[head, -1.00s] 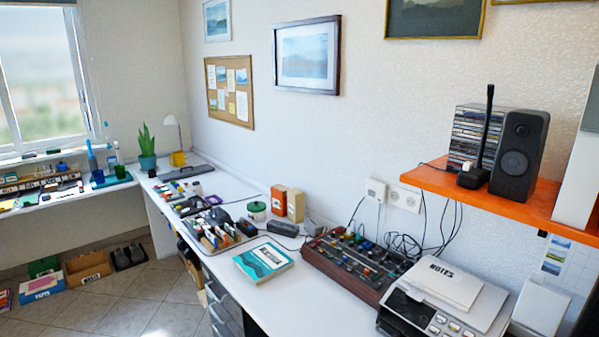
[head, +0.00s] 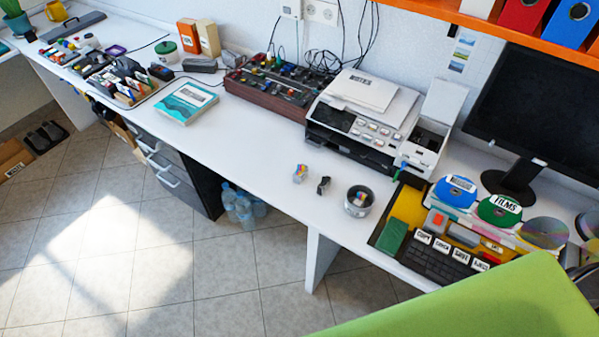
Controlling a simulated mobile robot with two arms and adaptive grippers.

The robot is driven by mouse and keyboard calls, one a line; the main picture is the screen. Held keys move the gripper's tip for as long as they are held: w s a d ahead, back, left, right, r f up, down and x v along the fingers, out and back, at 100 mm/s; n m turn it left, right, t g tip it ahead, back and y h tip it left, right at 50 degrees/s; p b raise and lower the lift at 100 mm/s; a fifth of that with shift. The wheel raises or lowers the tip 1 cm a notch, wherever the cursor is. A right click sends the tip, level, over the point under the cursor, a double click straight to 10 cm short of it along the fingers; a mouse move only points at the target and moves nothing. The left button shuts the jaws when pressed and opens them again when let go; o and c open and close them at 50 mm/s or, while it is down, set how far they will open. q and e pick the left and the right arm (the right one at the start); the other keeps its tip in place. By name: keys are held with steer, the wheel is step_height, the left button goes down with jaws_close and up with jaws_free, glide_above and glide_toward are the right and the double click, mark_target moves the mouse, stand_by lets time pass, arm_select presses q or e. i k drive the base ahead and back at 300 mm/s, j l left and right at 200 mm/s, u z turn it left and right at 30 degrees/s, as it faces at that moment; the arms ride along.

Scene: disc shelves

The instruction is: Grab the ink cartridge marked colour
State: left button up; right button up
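Two small cartridge-like blocks stand on the white desk in the middle of the head view. One is a grey block with a multicoloured top (head: 300,173). The other is a dark block (head: 323,185) just right of it, a little apart. Any lettering on these is too small to read, so I cannot tell which is marked colour. Neither of my grippers is in view.
A white printer (head: 363,118) stands behind the blocks, with an open-topped white box (head: 426,143) beside it. A green chair back (head: 500,305) covers the lower right. The desk left of the blocks is clear.

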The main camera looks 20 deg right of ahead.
mark_target(301, 171)
steer(key=i+j, duration=0.4)
steer(key=i+j+z, duration=0.3)
steer(key=j+z, duration=0.35)
steer(key=i+j+z, duration=0.3)
steer(key=k+j, duration=0.05)
steer(key=k, duration=0.05)
